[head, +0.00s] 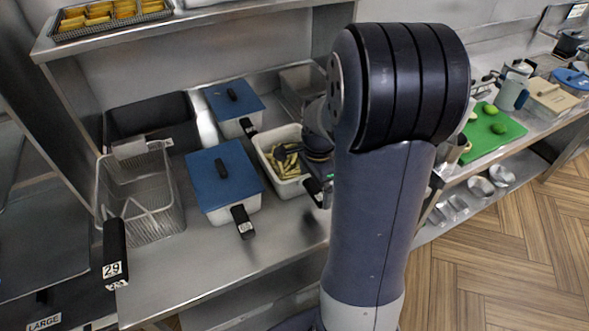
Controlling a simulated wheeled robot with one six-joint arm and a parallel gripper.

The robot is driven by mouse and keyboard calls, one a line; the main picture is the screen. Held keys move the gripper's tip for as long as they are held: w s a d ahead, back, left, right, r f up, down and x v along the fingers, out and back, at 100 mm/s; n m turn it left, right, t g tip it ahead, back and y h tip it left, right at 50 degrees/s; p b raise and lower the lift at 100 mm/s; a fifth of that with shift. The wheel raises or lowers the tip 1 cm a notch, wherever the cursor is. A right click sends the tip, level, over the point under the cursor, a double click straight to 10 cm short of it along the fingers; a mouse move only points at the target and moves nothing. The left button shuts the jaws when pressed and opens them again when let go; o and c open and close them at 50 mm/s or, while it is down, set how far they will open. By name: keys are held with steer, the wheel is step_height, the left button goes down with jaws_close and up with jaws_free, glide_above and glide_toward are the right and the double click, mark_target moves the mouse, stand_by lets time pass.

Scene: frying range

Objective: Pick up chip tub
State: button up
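The chip tub (288,188) is a white open tub with pale cut chips (285,163) inside and a black handle at its front right corner. It stands on the steel counter, right of a blue-lidded white tub. My arm stands in front of its right side. The end of my arm, with my gripper (322,170), is at the tub's right edge, mostly hidden behind my own arm. I cannot see the fingers, whether they touch the tub, or whether they are open or shut.
Two blue-lidded tubs (223,178) (232,98) stand left of and behind the chip tub. A wire fry basket (140,190) is at left. The front counter strip (190,268) is clear. A green board (494,137) with limes lies at right.

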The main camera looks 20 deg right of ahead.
steer(key=c, duration=0.7)
steer(key=shift+c, duration=0.7)
